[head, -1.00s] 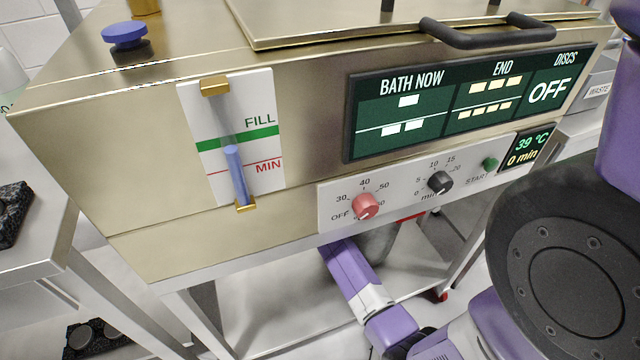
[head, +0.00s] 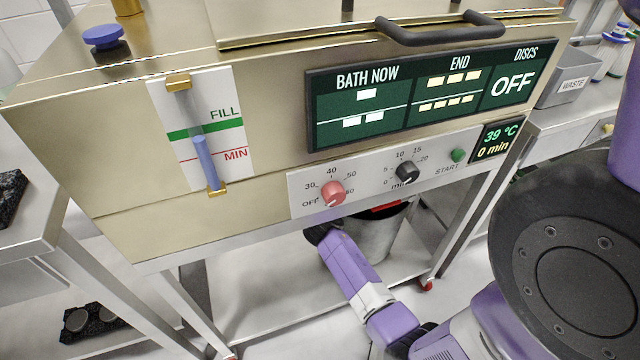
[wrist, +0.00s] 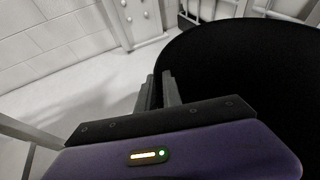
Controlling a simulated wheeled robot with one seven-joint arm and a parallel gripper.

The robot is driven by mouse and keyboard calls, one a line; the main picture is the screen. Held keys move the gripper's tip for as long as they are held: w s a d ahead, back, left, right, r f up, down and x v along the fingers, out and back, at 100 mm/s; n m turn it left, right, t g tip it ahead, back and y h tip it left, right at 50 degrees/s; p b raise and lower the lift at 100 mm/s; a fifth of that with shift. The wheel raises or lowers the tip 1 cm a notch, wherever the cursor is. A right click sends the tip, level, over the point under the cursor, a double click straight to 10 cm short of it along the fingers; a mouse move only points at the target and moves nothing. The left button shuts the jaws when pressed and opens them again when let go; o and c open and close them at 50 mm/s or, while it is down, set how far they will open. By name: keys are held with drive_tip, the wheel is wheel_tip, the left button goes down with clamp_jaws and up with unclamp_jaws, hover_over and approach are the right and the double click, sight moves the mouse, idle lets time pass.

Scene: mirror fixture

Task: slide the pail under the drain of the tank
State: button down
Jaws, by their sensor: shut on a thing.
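The tank (head: 120,180) is a brass-coloured box on a grey metal stand. Its front has a fill gauge, a display and knobs. The pail (head: 378,240) is a grey bucket with a dark inside, standing low under the tank's right part. Its dark opening (wrist: 245,75) fills the right of the wrist view. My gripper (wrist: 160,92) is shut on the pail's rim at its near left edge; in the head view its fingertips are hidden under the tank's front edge. The drain is not visible in either view.
The stand's legs (head: 455,225) and lower shelf (head: 260,290) surround the space under the tank. A left bench (head: 35,215) stands beside it, with a dark block holding round pieces (head: 90,322) below. A grey WASTE bin (head: 568,85) sits on the right bench.

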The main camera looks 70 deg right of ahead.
drive_tip(key=c, duration=1.4)
unclamp_jaws()
drive_tip(key=shift+s+f, duration=0.2)
drive_tip(key=shift+f, duration=0.1)
drive_tip(key=shift+c, duration=0.2)
drive_tip(key=shift+a+r, duration=0.1)
drive_tip(key=shift+a, duration=0.05)
drive_tip(key=p+v, duration=0.3)
drive_tip(key=v, duration=0.4)
drive_tip(key=shift+a+r, duration=0.2)
drive_tip(key=shift+r, duration=0.05)
drive_tip(key=shift+s, duration=0.1)
